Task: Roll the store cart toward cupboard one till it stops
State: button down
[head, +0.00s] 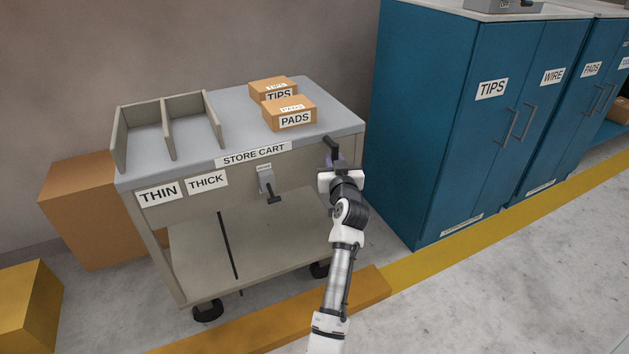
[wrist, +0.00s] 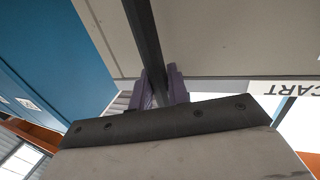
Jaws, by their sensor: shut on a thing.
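The store cart (head: 240,151) is a grey-topped cart on dark castors, with a STORE CART label on its front edge. My gripper (head: 329,162) is at the cart's front right corner, shut on a dark handle bar (head: 331,146). In the wrist view the purple fingers of my gripper (wrist: 160,88) sit on both sides of the dark bar (wrist: 146,40). The blue cupboard (head: 455,130) with TIPS and WIRE doors stands just right of the cart; its small bottom label is too small to read. My gripper partly hides the cart's right front corner.
On the cart are a divided rack (head: 167,128) and two boxes, TIPS (head: 268,88) and PADS (head: 290,112). A small lever (head: 270,187) hangs on its front. Cardboard boxes (head: 88,205) stand left. A yellow floor strip (head: 440,256) runs in front; the right floor is clear.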

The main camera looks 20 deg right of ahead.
jog(key=d+b, duration=0.7)
jog(key=d, duration=0.6)
jog(key=shift+s+d+r+b, duration=0.15)
jog(key=shift+d+b, duration=0.05)
jog(key=shift+b, duration=0.15)
jog(key=c, duration=1.4)
grip_release()
jog(key=shift+d, duration=0.2)
jog(key=shift+a, duration=0.25)
